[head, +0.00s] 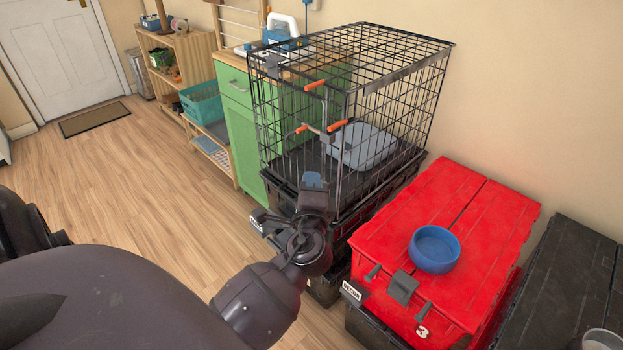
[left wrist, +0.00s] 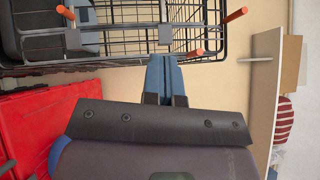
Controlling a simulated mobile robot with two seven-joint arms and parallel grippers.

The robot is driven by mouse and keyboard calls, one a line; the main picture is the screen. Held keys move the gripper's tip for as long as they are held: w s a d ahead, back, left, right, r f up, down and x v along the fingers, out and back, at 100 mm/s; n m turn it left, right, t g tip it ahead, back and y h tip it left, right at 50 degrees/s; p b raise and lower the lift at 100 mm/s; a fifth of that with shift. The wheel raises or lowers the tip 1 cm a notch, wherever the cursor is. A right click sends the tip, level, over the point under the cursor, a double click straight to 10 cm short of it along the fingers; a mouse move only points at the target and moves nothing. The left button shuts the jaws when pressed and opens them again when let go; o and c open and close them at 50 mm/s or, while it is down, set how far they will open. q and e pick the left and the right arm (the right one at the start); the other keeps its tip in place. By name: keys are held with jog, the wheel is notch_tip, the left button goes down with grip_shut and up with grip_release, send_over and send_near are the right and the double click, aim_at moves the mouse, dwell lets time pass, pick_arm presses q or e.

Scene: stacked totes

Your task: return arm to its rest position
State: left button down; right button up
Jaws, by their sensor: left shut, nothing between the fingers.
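My left gripper (head: 313,180) is in front of the black wire crate (head: 262,110), at the level of its lower front edge in the head view. Its blue fingers are together and empty. In the left wrist view the shut fingers (left wrist: 165,75) point towards the wire crate (left wrist: 205,30), with its orange handles near them. I cannot tell whether they touch the wire. My left arm (head: 258,300) reaches up from the bottom of the head view. My right gripper is not in view.
The crate stands on stacked black totes, with a grey box (head: 362,146) inside. To the right are a red tote lid (head: 470,215) with a blue bowl (head: 435,249), and a black tote (head: 575,275). A green cabinet (head: 237,130) stands behind.

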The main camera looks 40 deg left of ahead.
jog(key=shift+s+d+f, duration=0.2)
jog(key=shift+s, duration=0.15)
pick_arm(q)
jog(key=s+d+f+n+h+p, duration=0.25)
jog(key=d+f+n+h, duration=0.35)
jog(key=d+f+h, duration=0.3)
jog(key=s+f+n+g+h+p, duration=0.1)
jog(key=s+f, duration=0.3)
jog(key=s, duration=0.6)
jog(key=s+f+n+g+h, duration=0.2)
jog(key=s+f+n+g, duration=0.1)
jog(key=s, duration=0.7)
jog(key=shift+s+f+h+p, duration=0.15)
jog(key=shift+f+h+p, duration=0.2)
jog(key=shift+f, duration=0.35)
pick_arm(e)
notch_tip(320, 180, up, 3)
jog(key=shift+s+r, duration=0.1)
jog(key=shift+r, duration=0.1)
pick_arm(q)
jog(key=shift+a, duration=0.1)
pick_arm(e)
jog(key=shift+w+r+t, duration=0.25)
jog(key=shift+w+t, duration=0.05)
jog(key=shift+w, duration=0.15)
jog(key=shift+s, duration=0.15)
